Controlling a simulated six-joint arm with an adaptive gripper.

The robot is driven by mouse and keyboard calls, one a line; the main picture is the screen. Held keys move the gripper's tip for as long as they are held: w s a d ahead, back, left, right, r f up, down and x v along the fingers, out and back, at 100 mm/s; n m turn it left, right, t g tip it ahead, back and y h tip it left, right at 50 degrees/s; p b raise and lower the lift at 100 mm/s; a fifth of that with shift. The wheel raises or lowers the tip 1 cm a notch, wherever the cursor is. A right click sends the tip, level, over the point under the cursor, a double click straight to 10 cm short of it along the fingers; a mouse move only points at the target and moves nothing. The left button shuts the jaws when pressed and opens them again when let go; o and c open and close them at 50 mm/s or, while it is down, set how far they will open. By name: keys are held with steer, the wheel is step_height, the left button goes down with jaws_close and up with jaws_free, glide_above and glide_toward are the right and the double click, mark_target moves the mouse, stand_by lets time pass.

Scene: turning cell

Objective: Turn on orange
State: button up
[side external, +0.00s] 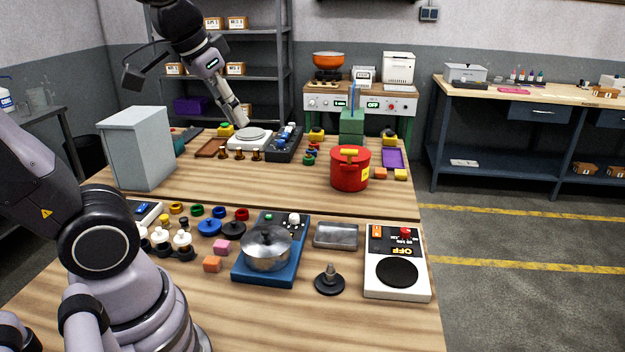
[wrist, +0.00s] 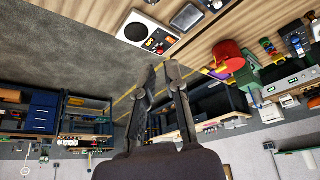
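A white hotplate (side external: 385,284) with a round black plate stands at the right front of the workbench. Its panel carries an orange switch (side external: 376,231), a red knob (side external: 405,232) and a label reading OFF upside down. In the wrist view this white hotplate (wrist: 131,17) is at the top. An orange block (side external: 211,264) lies left of the blue hotplate (side external: 245,274). My gripper (wrist: 162,71) shows in the wrist view, with a gap between its two dark fingertips. It appears empty and apart from the hotplate; it is out of the side view.
A steel pot (side external: 267,252) sits on the blue hotplate. A red pot (side external: 350,172) stands behind. A grey box (side external: 136,150) stands at the left. The front of the bench is clear.

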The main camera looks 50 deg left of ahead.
steer(key=w, duration=0.3)
steer(key=w+n, duration=0.1)
steer(key=w, duration=0.3)
steer(key=w+a+n, duration=0.1)
steer(key=w, duration=0.3)
steer(key=shift+w+f+g+y, duration=0.2)
steer(key=shift+f+g+y, duration=0.1)
steer(key=shift+g+y, duration=0.1)
jaws_close()
steer(key=n+g+y, duration=0.1)
steer(key=n+g, duration=0.1)
steer(key=n, duration=0.4)
glide_above(377, 226)
steer(key=s+d, duration=0.3)
step_height(377, 226, down, 25)
steer(key=shift+d+r, duration=0.15)
steer(key=shift+s, duration=0.1)
steer(key=x, duration=1.4)
steer(key=shift+s, duration=0.15)
